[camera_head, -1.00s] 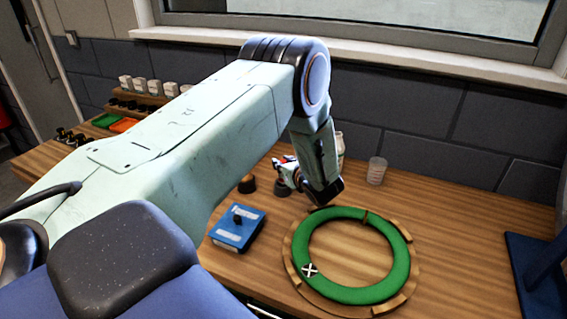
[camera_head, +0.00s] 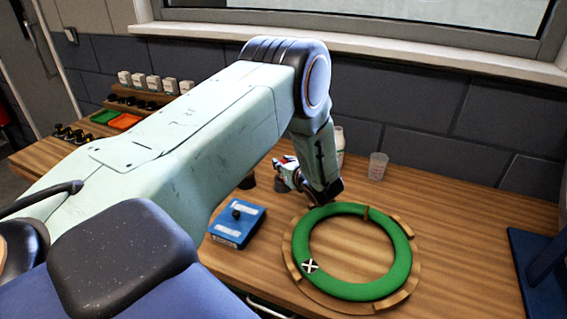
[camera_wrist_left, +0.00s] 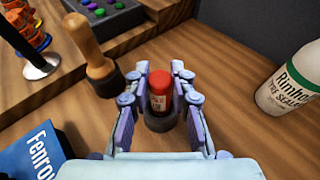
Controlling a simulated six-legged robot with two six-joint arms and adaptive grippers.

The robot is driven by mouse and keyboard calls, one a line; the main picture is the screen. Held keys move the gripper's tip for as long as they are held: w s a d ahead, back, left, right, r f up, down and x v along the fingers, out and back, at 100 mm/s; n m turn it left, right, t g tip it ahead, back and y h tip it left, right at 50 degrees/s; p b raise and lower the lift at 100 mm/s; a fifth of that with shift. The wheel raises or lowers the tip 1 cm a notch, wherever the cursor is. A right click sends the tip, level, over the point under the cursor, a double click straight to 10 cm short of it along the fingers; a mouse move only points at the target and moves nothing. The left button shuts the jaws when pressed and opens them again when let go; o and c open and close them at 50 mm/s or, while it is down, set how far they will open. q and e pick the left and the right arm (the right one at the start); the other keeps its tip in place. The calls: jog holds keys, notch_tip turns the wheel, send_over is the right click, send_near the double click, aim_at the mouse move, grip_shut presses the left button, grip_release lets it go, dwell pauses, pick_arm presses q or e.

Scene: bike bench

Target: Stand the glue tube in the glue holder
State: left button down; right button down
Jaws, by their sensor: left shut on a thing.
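The glue tube (camera_wrist_left: 160,92), with a red cap and a pale printed label, is upright between the fingers of my left gripper (camera_wrist_left: 161,84) in the left wrist view. The gripper is shut on it. The dark round glue holder (camera_wrist_left: 160,122) is right at the tube's lower end. I cannot tell whether the tube's bottom is inside the holder or just above it. In the head view the left gripper (camera_head: 286,172) is small and partly hidden by my wrist, near the dark holder (camera_head: 281,186). My right gripper is not in view.
A wooden-handled tool (camera_wrist_left: 90,48) stands close left of the gripper. A blue box (camera_head: 238,224) and a green ring on a wooden stand (camera_head: 400,248) lie nearer. A white sealant bottle (camera_wrist_left: 292,84) stands to the right, with a clear cup (camera_head: 377,166) beyond.

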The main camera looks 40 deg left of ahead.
pick_arm(q)
jog(key=shift+f, duration=0.4)
jog(key=c, duration=1.1)
grip_release()
jog(key=v, duration=1.2)
